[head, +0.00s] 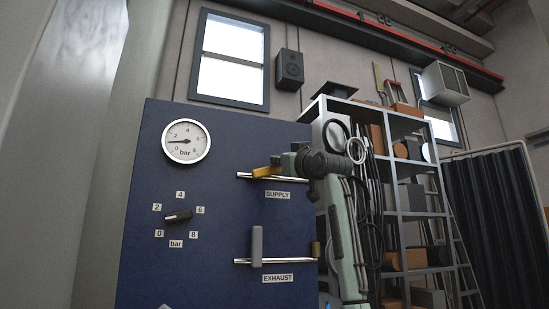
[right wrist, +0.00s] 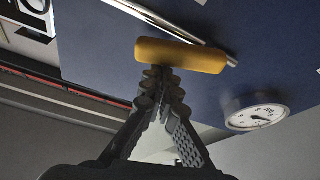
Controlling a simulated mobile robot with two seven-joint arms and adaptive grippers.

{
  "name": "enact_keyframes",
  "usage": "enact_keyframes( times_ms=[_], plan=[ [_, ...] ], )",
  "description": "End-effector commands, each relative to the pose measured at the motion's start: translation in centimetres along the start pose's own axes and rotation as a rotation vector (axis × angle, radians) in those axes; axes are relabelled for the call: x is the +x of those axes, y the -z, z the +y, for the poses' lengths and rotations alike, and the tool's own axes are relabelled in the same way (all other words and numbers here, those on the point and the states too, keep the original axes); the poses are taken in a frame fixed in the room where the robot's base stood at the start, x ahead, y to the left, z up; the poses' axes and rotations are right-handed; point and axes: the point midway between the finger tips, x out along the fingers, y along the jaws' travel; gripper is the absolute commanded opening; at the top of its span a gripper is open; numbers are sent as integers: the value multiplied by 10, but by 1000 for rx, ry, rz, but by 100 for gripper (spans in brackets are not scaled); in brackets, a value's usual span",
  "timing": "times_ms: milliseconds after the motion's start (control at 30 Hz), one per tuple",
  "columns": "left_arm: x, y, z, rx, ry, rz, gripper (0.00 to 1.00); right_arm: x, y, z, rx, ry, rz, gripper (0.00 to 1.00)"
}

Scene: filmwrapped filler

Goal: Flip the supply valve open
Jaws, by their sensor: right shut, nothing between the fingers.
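The supply valve's yellow handle (head: 264,171) lies nearly along its horizontal silver pipe (head: 300,179), above the SUPPLY label (head: 278,195) on the blue panel. In the right wrist view the yellow handle (right wrist: 182,55) is tilted slightly from the pipe (right wrist: 150,15). My right gripper (head: 282,162) is shut and empty, its fingertips (right wrist: 165,74) at the handle's near side, touching it or almost so. It hides part of the valve in the head view. My left gripper is not in view.
The exhaust valve's grey handle (head: 257,243) stands upright across a lower pipe (head: 290,261). A round gauge (head: 186,141) reads low, with a black knob (head: 178,215) below it. A metal shelf rack (head: 405,214) with hung cables stands right of the panel, behind my right arm.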

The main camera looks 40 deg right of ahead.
Motion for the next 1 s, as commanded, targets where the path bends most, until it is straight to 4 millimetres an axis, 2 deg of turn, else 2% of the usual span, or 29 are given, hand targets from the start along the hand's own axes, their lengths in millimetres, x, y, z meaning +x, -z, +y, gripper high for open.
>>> enact_keyframes(
  times_ms=[233,1000],
  plan=[
    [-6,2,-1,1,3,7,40,-2,-12,0,160,-52,-7,0],
    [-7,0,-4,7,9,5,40,-4,-18,2,158,-53,-8,0]
  ],
)
